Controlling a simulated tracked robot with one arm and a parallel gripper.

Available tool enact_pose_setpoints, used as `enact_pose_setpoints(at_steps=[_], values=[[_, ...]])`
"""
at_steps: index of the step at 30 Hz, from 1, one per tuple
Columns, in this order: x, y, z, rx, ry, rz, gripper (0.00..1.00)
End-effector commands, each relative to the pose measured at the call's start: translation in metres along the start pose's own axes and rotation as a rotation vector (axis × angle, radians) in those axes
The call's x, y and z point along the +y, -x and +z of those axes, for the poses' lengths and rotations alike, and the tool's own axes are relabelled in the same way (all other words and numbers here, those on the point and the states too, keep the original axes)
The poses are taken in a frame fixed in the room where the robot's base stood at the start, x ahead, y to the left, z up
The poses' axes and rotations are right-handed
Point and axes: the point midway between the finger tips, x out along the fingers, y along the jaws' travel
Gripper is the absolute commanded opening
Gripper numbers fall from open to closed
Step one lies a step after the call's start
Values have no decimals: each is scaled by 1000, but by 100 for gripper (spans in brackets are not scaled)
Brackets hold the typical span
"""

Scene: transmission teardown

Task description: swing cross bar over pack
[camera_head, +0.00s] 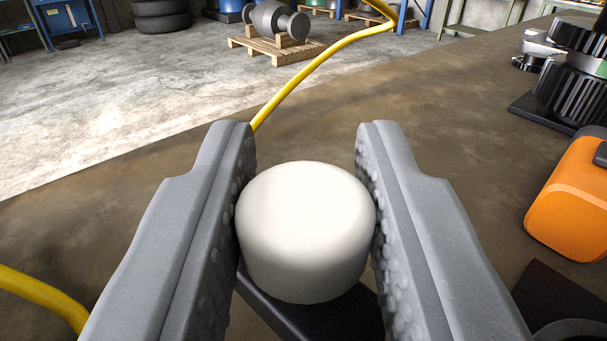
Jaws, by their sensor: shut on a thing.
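My gripper (306,200) is in the lower middle of the head camera view. Its two grey, bumpy-faced fingers are shut on a white rounded knob (306,225), one finger on each side. The knob stands on a dark flat bar (325,312), of which only a short part shows below it between the fingers. The rest of the bar is hidden by the knob and fingers. I cannot tell whether this bar is the cross bar. No pack can be made out for certain.
A brown bench top (440,110) spreads around the gripper. A yellow hose (320,62) crosses behind it, with another piece (40,295) at lower left. An orange object (570,200) and dark gear parts (572,85) stand at right. Beyond is floor with a pallet (275,50).

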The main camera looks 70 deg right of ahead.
Motion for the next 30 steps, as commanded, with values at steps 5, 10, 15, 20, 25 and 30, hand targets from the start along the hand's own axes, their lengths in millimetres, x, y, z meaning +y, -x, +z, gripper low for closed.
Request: enact_pose_setpoints(at_steps=[5, 10, 15, 20, 25, 30], values=[[1, -2, -1, 1, 0, 3, 0], [1, -2, -1, 1, -1, 9, 0], [2, -3, -1, 2, -1, 19, 0], [4, -5, -2, 2, 1, 42, 0], [11, -11, -2, 3, 0, 101, 0], [21, -19, -4, 2, -1, 206, 0]])
